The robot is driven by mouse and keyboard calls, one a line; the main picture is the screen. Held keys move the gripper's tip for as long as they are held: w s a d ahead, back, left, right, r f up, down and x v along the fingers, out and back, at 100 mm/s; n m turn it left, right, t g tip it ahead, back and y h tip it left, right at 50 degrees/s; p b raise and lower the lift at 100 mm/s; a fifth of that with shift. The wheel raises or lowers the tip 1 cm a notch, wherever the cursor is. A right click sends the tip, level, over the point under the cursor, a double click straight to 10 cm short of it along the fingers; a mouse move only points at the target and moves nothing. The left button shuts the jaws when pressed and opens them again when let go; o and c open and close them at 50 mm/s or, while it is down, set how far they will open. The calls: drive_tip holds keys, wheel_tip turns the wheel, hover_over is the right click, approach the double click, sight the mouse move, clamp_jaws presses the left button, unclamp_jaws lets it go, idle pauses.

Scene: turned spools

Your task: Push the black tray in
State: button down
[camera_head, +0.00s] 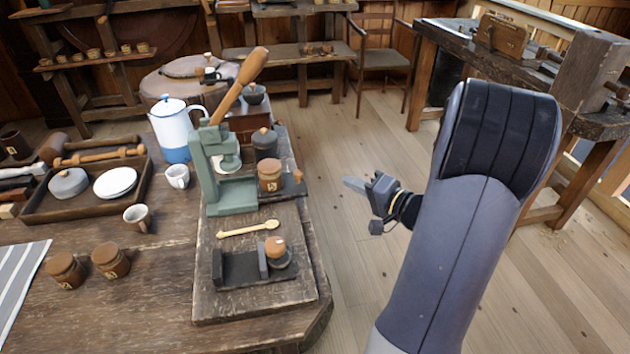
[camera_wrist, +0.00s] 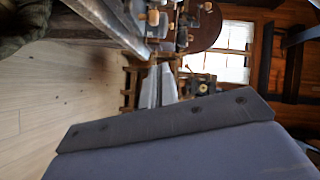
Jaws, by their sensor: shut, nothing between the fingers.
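A low black tray-like piece (camera_head: 240,272) lies on the worn wooden board at the front of the table. It has an upright black plate and a round part with a wooden knob (camera_head: 275,247) at its right end. I cannot tell how far out it is. My gripper (camera_head: 349,184) is shut and empty, in the air right of the table, apart from the tray and pointing left. Its grey fingers also show in the wrist view (camera_wrist: 158,86). The tray cannot be made out in the wrist view.
A green lever press (camera_head: 208,165) stands behind the tray, with a labelled jar (camera_head: 270,175) beside it. A wooden spoon (camera_head: 248,229) lies between. Two brown jars (camera_head: 110,261) stand to the left. Open floor lies right of the table; a workbench (camera_head: 480,40) stands beyond.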

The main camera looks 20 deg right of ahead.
sight(276, 182)
drive_tip(key=w+a+f+m+b, duration=0.2)
drive_tip(key=w+a+b, duration=0.1)
drive_tip(key=w+a, duration=0.3)
drive_tip(key=shift+w+f+y, duration=0.25)
drive_tip(key=shift+w+y, duration=0.05)
drive_tip(key=shift+w, duration=1.05)
drive_tip(key=a, duration=0.3)
drive_tip(key=w+a+p, duration=0.1)
drive_tip(key=a, duration=0.5)
drive_tip(key=shift+w+a, duration=0.35)
drive_tip(key=shift+w, duration=0.05)
drive_tip(key=shift+r+p, duration=0.1)
drive_tip(key=shift+p, duration=0.2)
